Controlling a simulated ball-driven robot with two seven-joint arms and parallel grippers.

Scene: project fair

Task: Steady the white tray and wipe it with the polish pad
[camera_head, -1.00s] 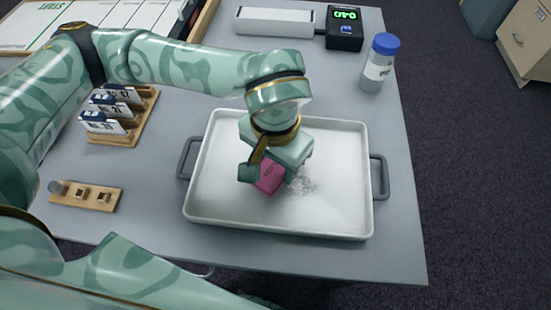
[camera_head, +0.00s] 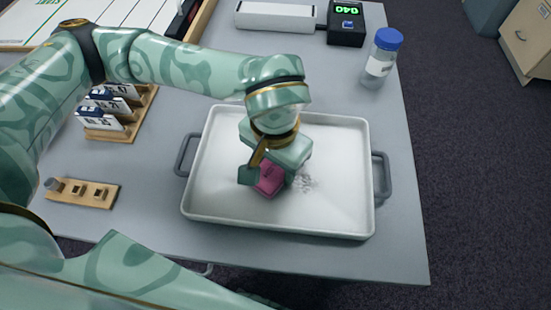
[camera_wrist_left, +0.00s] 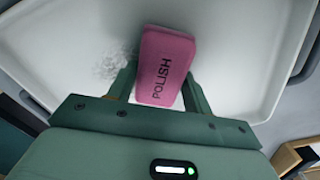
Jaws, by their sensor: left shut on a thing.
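The white tray (camera_head: 335,215) lies flat on the grey table, with a grey handle on each short side. The pink polish pad (camera_head: 270,180) is in my left gripper (camera_head: 259,178), low over the tray's inside, left of a grey smudge (camera_head: 304,183). In the left wrist view the pad (camera_wrist_left: 165,68), lettered POLISH, sits between the two fingers of my left gripper (camera_wrist_left: 160,88), with the smudge (camera_wrist_left: 115,62) beside it. I cannot tell whether the pad touches the tray floor. My right gripper is not in view, and no hand shows on either tray handle.
A blue-capped bottle (camera_head: 380,62) stands behind the tray at right. A black display box (camera_head: 346,22) and a white bar (camera_head: 276,17) are at the back. A wooden card rack (camera_head: 118,112) and a small wooden holder (camera_head: 82,193) lie left. The table's right edge is near the tray.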

